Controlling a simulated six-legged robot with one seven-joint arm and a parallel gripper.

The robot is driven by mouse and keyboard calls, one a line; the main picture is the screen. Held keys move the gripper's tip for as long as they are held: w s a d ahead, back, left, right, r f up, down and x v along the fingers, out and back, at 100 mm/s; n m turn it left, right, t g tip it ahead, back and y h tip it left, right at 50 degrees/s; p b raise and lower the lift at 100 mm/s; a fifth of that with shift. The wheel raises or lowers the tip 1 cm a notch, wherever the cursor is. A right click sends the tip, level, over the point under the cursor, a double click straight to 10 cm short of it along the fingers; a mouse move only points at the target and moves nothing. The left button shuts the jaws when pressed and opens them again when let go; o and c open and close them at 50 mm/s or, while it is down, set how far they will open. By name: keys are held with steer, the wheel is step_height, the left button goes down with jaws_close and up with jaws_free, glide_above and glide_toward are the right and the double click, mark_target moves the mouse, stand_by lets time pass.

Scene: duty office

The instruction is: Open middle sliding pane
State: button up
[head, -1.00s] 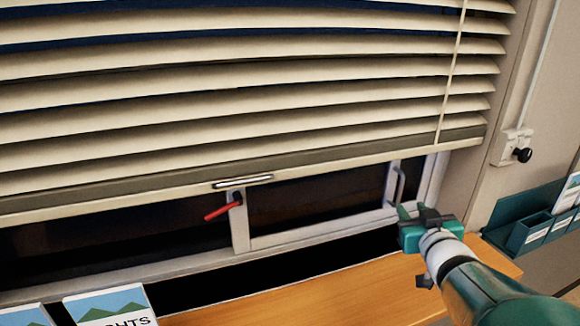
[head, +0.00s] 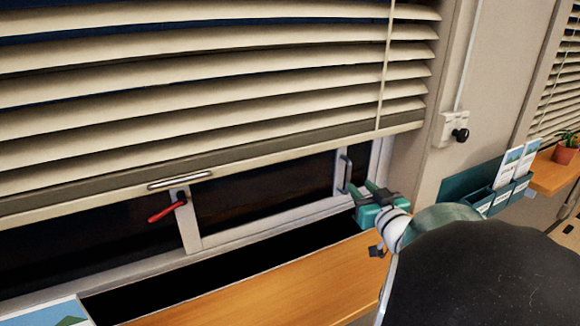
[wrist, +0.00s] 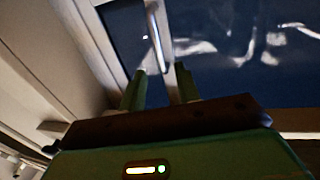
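The sliding pane (head: 270,195) is a dark glass panel in a pale frame, seen below the blind in the head view. A grey bar handle (head: 347,172) stands on its right frame post. The handle also shows in the wrist view (wrist: 156,40), just beyond the fingers and roughly in line with the gap between them. My gripper (head: 370,187) is just right of and below the handle. In the wrist view my two green fingers (wrist: 160,74) are apart with nothing clearly between them. I cannot tell whether they touch the handle.
A slatted blind (head: 200,110) covers the upper window, with a metal pull (head: 180,180) on its bottom rail. A red latch handle (head: 167,212) is on the left post. A wooden sill (head: 290,285) runs below. A teal brochure rack (head: 480,190) stands at right.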

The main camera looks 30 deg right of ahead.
mark_target(349, 175)
steer(key=x, duration=0.5)
steer(key=shift+w, duration=0.2)
jaws_close()
